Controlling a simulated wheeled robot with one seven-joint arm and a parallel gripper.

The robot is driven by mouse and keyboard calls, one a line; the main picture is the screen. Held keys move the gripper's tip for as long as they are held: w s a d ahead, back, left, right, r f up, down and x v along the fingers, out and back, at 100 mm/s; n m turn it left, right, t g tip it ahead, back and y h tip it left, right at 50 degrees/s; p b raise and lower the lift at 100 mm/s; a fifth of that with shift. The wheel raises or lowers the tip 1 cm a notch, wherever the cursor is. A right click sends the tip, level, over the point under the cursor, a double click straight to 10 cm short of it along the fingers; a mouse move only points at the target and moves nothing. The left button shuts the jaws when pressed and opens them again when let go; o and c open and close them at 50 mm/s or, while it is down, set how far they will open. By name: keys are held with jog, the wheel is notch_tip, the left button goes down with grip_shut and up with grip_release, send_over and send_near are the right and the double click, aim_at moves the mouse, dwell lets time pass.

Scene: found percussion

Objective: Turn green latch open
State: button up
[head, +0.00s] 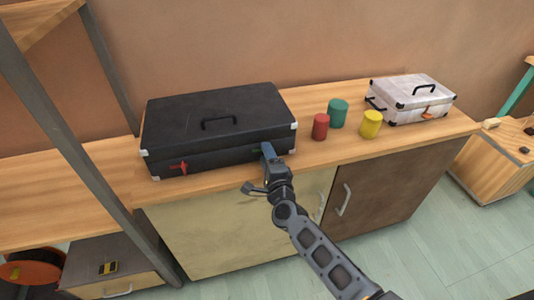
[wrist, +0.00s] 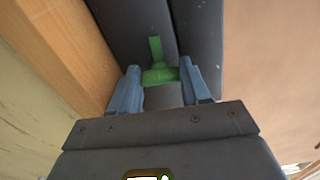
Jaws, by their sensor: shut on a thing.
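The black case (head: 218,117) sits closed on the wooden counter. The green latch (wrist: 156,50) is on its front, near the right end; in the head view only a small bit of it shows (head: 257,150) beside my gripper. My gripper (head: 267,152) reaches the case front from the right. In the wrist view, my gripper (wrist: 159,72) has its blue fingers on either side of the latch's wide green part, shut on it. The latch's narrow part extends beyond the fingertips, by the seam between the case halves. A red latch (head: 178,167) is on the front's left part.
A red (head: 320,127), a teal (head: 338,113) and a yellow cylinder (head: 371,124) stand right of the case on the wooden counter (head: 300,153). A white case (head: 411,100) with an orange latch is further right. A grey shelf post rises at left.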

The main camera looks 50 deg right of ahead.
jog(key=shift+n, duration=0.6)
jog(key=shift+a, duration=0.1)
jog(key=o, duration=1.1)
jog(key=shift+c, duration=0.2)
jog(key=v, duration=0.7)
jog(key=shift+s+a+p, duration=0.2)
jog(key=shift+s+p, duration=0.1)
jog(key=shift+s, duration=0.05)
jog(key=s+a+r+n+y, duration=0.3)
jog(key=s+a+n, duration=0.25)
jog(key=s, duration=0.25)
jog(key=s+a+r+n+t+y, duration=0.1)
jog(key=s+a+r+n+y, duration=0.15)
jog(key=s+a+n, duration=0.4)
jog(key=s+a+r+n+y, duration=0.2)
jog(key=s+a+r+n, duration=0.3)
jog(key=s, duration=0.5)
jog(key=s+a+r+n+g+y, duration=0.1)
jog(key=s+r+n+y, duration=0.1)
jog(key=s+r+n, duration=0.4)
jog(key=shift+s+r+n, duration=0.15)
jog(key=shift+s+n, duration=0.15)
jog(key=shift+n, duration=0.5)
